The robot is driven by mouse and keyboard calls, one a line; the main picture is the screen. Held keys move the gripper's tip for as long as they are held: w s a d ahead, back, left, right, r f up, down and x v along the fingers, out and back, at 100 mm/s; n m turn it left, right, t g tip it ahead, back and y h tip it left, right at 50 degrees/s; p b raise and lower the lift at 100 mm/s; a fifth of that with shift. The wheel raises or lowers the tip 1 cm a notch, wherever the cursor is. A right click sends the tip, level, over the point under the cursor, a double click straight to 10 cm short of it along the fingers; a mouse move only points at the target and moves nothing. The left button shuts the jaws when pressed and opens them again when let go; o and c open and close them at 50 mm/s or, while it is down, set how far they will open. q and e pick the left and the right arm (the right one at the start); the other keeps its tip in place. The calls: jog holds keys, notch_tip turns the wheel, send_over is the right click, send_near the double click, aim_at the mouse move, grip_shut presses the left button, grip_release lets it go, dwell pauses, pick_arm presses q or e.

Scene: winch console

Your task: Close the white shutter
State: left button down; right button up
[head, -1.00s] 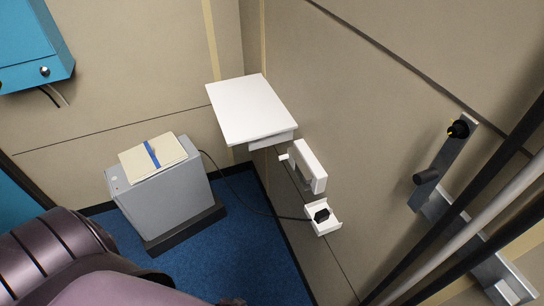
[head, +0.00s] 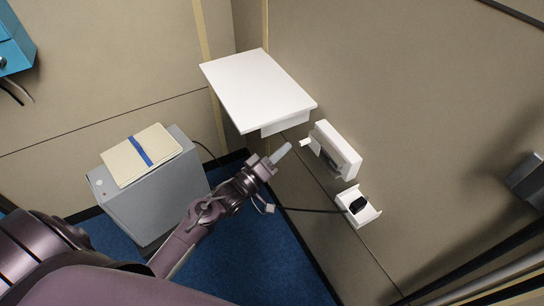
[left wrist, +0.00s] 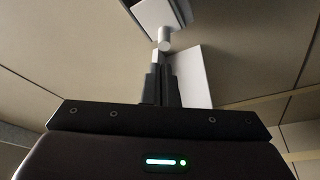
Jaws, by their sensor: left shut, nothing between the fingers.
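A white box-like fitting (head: 337,148) on the right-hand wall, probably the shutter, has a small white tab (head: 306,142) on its left side and a dark recess below. The wrist view shows a pale round knob (left wrist: 163,40) just beyond the fingers. My left gripper (head: 281,153) is shut and empty, its tips a little left of the tab and pointing towards it. In the head view a small gap shows between them; contact is hard to judge in the left wrist view (left wrist: 160,85). My right gripper is out of view.
A large white shelf-like panel (head: 258,88) juts out above and left of the gripper. A white socket (head: 371,214) with a black plug (head: 357,205) and cable sits below the fitting. A grey cabinet (head: 155,205) bearing a notebook (head: 125,165) stands left. Blue floor lies below.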

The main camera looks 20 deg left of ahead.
pick_arm(q)
jog(key=x, duration=0.4)
jog(key=shift+w, duration=0.3)
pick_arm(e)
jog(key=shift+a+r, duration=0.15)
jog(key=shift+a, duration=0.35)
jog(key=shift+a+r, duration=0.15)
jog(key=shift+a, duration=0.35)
pick_arm(q)
jog(key=shift+d, duration=0.1)
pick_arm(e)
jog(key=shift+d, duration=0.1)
